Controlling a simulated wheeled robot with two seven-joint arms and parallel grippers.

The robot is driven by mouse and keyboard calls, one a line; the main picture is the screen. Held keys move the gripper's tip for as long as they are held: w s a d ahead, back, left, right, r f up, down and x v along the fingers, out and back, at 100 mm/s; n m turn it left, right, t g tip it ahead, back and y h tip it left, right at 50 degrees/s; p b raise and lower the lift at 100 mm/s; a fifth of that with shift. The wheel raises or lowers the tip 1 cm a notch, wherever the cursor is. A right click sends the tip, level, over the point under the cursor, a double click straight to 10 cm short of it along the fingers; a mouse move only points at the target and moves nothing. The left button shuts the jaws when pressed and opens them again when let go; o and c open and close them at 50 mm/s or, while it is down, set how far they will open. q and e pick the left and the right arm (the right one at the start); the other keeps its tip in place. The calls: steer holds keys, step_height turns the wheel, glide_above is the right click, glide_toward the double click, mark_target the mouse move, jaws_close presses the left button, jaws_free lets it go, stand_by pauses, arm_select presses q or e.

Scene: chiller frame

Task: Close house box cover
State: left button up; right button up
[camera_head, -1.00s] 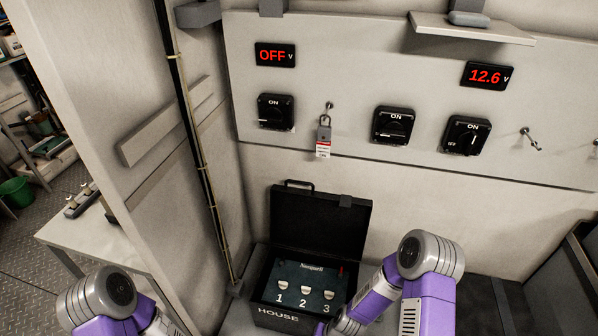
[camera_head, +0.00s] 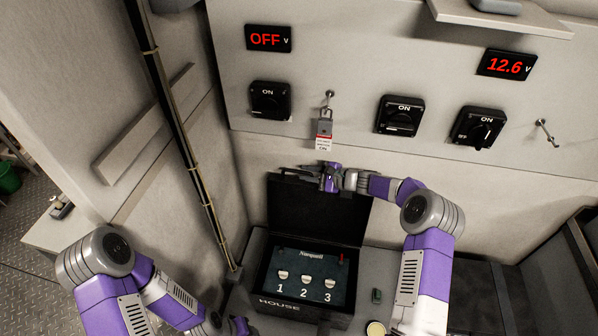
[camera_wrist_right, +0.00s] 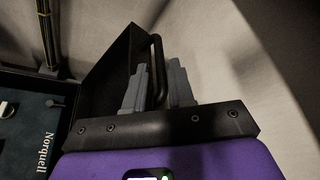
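The black HOUSE box (camera_head: 280,304) stands against the back wall with its cover (camera_head: 325,215) raised upright. Inside is a dark panel with three white switches, numbered 1, 2 and 3. My right gripper (camera_head: 318,176) is at the cover's top edge. In the right wrist view, the cover's handle (camera_wrist_right: 158,55) lies between the separated fingers of that gripper (camera_wrist_right: 160,85), close to the left finger. The gripper hides most of the handle in the head view. My left gripper (camera_head: 238,326) is low at the bottom edge, left of the box, and its fingers are unclear.
Above the cover, a padlock with a tag (camera_head: 324,128) hangs on the wall panel near black rotary switches (camera_head: 400,116). A black pole (camera_head: 185,130) stands at left. A small dark item (camera_head: 376,296) and a round item (camera_head: 376,328) lie right of the box.

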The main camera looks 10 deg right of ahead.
mark_target(303, 173)
steer(key=shift+x, duration=1.85)
jaws_close()
